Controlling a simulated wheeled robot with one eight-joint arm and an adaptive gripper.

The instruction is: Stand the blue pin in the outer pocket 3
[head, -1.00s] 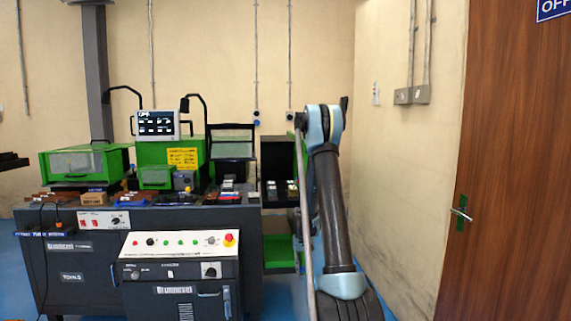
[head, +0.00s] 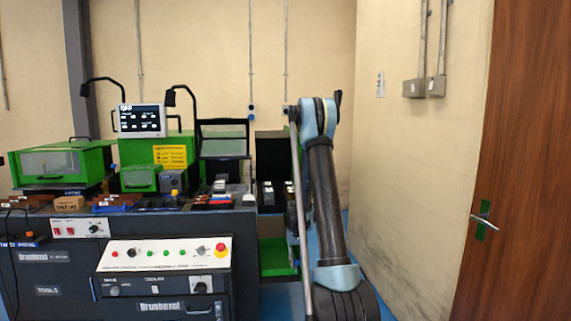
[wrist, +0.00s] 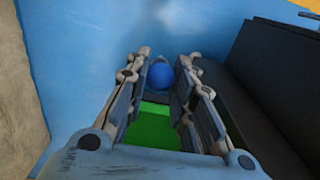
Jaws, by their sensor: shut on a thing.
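The blue pin (wrist: 160,75) shows as a round blue end between the fingertips in the wrist view. My gripper (wrist: 162,78) is shut on it, with a finger on either side. The rest of the pin is hidden below its end. I cannot make out outer pocket 3 in either view.
A dark bench (head: 130,225) with a green machine (head: 155,155) stands at the left. A control cabinet (head: 165,280) juts out in front. A green shelf (head: 275,257) is low beside my arm. In the wrist view a black block (wrist: 275,90) stands close at right. A wooden door (head: 500,160) is far right.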

